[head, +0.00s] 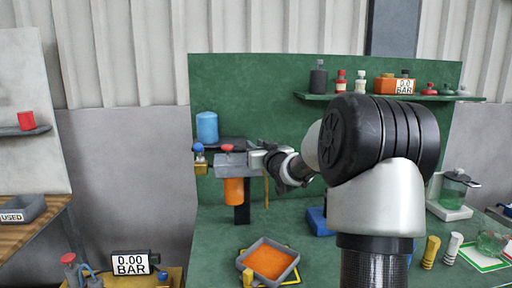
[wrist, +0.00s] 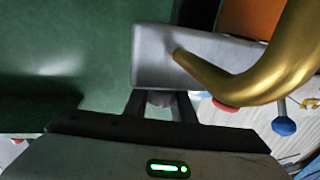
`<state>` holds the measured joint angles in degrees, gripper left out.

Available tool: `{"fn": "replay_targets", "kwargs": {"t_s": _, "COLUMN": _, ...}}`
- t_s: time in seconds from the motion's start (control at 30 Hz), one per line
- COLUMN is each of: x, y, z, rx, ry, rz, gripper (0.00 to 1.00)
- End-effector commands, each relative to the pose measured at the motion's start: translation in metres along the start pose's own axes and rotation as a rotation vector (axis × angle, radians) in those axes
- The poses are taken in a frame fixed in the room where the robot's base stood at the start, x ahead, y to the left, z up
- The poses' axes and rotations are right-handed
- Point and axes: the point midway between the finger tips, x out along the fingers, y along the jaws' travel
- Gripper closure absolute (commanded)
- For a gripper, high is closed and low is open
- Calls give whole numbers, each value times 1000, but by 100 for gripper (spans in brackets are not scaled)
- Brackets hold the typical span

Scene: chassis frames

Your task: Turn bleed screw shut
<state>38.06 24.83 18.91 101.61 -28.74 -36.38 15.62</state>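A grey filter head (head: 232,163) with an orange bowl (head: 233,190) under it stands at the green bench's back. A red knob (head: 227,148) tops it; a blue knob (head: 198,148) on a brass fitting is to its left. I cannot tell which part is the bleed screw. My gripper (head: 258,160) is at the head's right end. In the wrist view, the fingers (wrist: 160,98) are apart at the edge of the grey head (wrist: 155,60), with a small grey round part between them. Whether they touch it is unclear. The red knob (wrist: 226,107) is partly hidden by a gold pipe.
The curved gold pipe (wrist: 250,80) crosses the wrist view close up. The blue knob (wrist: 284,126) is beyond it. A tray of orange liquid (head: 294,258) sits on the bench below. A shelf (head: 365,98) with bottles is behind.

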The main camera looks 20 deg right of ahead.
Motion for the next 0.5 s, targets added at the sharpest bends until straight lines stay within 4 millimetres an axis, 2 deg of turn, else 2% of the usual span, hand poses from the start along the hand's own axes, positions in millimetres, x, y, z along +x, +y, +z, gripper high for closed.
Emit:
{"fn": "replay_targets", "kwargs": {"t_s": 0.37, "x": -2, "y": 0, "z": 0, "rx": 0, "ry": 0, "rz": 0, "gripper": 69}}
{"fn": "replay_targets", "kwargs": {"t_s": 0.5, "x": -15, "y": 0, "z": -1, "rx": 0, "ry": -1, "rz": 1, "gripper": 69}}
